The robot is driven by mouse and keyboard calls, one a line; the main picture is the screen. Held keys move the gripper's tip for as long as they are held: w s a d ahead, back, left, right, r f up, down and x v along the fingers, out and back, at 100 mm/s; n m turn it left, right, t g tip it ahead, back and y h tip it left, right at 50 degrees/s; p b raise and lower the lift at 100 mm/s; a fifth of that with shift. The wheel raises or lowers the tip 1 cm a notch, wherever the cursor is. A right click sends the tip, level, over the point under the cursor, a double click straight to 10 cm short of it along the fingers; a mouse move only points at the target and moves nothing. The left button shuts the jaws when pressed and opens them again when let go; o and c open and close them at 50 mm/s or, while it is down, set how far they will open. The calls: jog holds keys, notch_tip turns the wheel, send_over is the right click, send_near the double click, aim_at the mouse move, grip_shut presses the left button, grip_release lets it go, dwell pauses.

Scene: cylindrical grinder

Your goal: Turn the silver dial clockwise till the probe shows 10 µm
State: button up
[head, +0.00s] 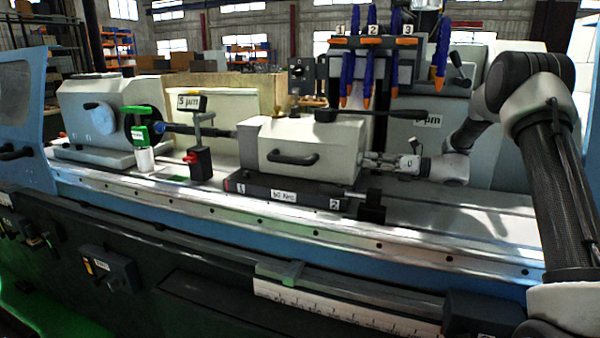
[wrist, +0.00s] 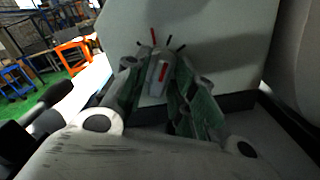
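The silver dial (wrist: 158,78) is a small grey knob with a red line, on a pale panel with a red tick and several dark ticks above it. My gripper (wrist: 157,88) has one finger on each side of the dial, and the fingers look closed on it. In the head view my gripper (head: 377,162) reaches from the right to the right end of the white tailstock (head: 310,140); the dial is too small to make out there. The probe's display (head: 192,103) reads 5 µm, on a stand with a red-and-black base (head: 198,164).
A black lever (head: 385,114) lies on top of the tailstock. Blue and orange coolant hoses (head: 368,62) hang behind it. The machine bed (head: 470,205) is clear at the right, below my arm.

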jog(key=shift+o, duration=0.5)
jog(key=v, duration=0.7)
jog(key=shift+r, duration=0.1)
jog(key=s+a+r+n+g+h, duration=0.1)
jog(key=s+r+n+g+h, duration=0.2)
jog(key=s+n, duration=0.65)
jog(key=s+a+r+n+g+h, duration=0.1)
jog(key=s+r+n+g+h, duration=0.25)
jog(key=s, duration=1.15)
jog(key=s+d+n+t+h, duration=0.2)
jog(key=s+d+n+h, duration=0.3)
jog(key=s, duration=0.4)
jog(key=s+d+n+t+h, duration=0.3)
jog(key=s+d+n+h, duration=0.2)
jog(key=s+d+n, duration=0.2)
jog(key=shift+s+d+f+n+h, duration=0.2)
jog(key=shift+s+d+n+h, duration=0.15)
jog(key=shift+s+n, duration=0.9)
